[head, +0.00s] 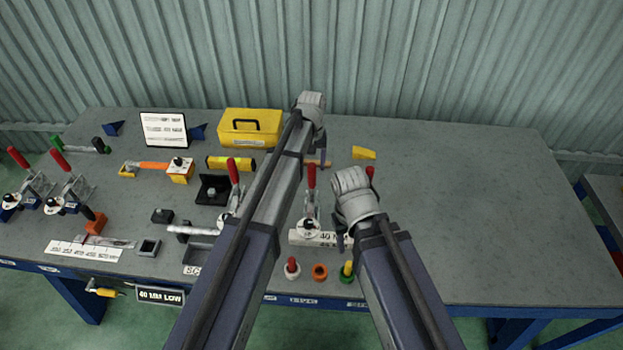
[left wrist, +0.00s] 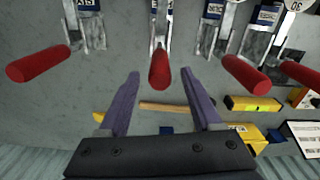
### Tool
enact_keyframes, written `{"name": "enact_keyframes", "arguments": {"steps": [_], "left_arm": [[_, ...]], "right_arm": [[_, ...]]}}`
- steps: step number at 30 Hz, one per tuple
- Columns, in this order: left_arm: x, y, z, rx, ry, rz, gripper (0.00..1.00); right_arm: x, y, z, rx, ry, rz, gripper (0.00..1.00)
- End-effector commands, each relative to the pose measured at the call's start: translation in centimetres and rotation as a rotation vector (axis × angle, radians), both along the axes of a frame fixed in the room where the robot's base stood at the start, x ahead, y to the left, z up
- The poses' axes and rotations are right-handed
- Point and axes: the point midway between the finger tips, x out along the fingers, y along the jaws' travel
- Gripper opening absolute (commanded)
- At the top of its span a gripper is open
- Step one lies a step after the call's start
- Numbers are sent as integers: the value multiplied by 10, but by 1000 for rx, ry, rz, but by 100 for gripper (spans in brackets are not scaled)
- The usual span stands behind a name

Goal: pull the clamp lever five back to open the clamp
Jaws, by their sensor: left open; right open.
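The middle clamp's red lever (head: 311,178), which I take to be lever five, stands up from its metal clamp on the table. In the left wrist view its red handle (left wrist: 159,68) points toward me, with its end between my open fingertips in the picture. I cannot tell whether the fingers are level with it; no contact shows. My left gripper (head: 322,160) is open and empty behind the lever in the head view. My right gripper (head: 341,242) is open, low over the table front; its fingers are mostly hidden by its own hand.
Neighbouring red levers stand on both sides, one to the left (head: 233,171) and one partly hidden to the right (head: 370,172). A yellow toolbox (head: 250,127) is at the back. Coloured knobs (head: 319,271) sit along the front. The table's right half is clear.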

Motion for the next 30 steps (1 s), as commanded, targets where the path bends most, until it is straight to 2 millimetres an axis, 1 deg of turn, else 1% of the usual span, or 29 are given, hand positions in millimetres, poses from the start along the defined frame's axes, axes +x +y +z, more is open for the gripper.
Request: {"name": "enact_keyframes", "arguments": {"steps": [1,5,15,18,22,29,30], "left_arm": [[0,0,-6,0,0,0,66],[0,0,-19,0,0,0,66],[0,0,-62,0,0,-1,66],[0,0,-71,0,0,-1,66],[0,0,-75,0,0,-1,66],[0,0,-73,0,0,-1,66],[0,0,-73,0,0,-1,65]], "right_arm": [[0,0,-6,0,0,0,50],[0,0,-19,0,0,1,50],[0,0,-62,0,0,0,50],[0,0,-71,0,0,0,50],[0,0,-75,0,0,0,50],[0,0,-73,0,0,0,50],[0,0,-73,0,0,0,50]]}}
